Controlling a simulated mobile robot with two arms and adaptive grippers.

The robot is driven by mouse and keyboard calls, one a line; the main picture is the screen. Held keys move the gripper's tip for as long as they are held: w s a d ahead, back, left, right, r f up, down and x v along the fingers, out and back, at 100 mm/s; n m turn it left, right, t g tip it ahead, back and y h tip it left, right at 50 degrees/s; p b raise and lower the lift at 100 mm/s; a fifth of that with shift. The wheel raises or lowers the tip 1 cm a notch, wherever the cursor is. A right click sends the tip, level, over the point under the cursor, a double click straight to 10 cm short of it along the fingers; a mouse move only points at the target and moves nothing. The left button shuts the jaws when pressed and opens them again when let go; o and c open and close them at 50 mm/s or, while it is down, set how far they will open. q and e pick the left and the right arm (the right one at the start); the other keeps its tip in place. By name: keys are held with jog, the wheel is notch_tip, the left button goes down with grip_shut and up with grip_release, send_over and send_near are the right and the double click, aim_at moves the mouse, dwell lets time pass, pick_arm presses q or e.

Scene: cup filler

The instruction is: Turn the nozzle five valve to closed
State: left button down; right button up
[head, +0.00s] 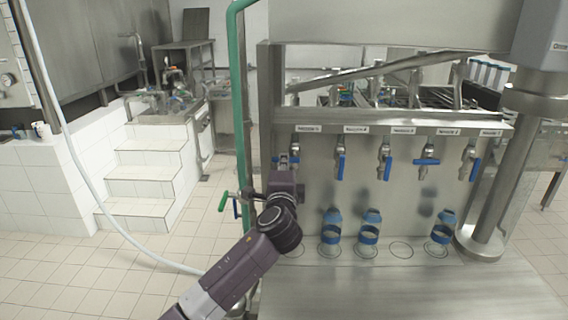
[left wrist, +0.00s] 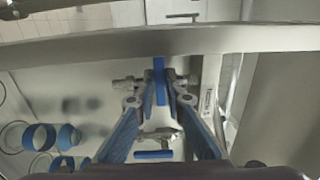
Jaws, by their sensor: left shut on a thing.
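The nozzle five valve (head: 294,147) is at the left end of the steel filler panel, below the leftmost label, and is mostly hidden behind my left gripper (head: 284,165) in the head view. In the left wrist view, its blue handle (left wrist: 160,82) runs upright in the picture between the fingertips of my left gripper (left wrist: 159,98). The gripper is shut on this handle. The valve's exact angle is hard to tell from the head view. My right gripper is not in view.
Nozzle four (head: 340,165), three (head: 388,165) and one (head: 474,170) have handles hanging down; nozzle two's handle (head: 426,162) is horizontal. Blue-banded bottles (head: 370,235) stand on the steel shelf below. A green pipe (head: 238,110) rises left of the panel.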

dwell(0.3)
pick_arm(q)
jog(key=c, duration=2)
grip_release()
jog(key=shift+s, duration=0.1)
jog(key=s, duration=1.2)
jog(key=shift+w+f, duration=0.1)
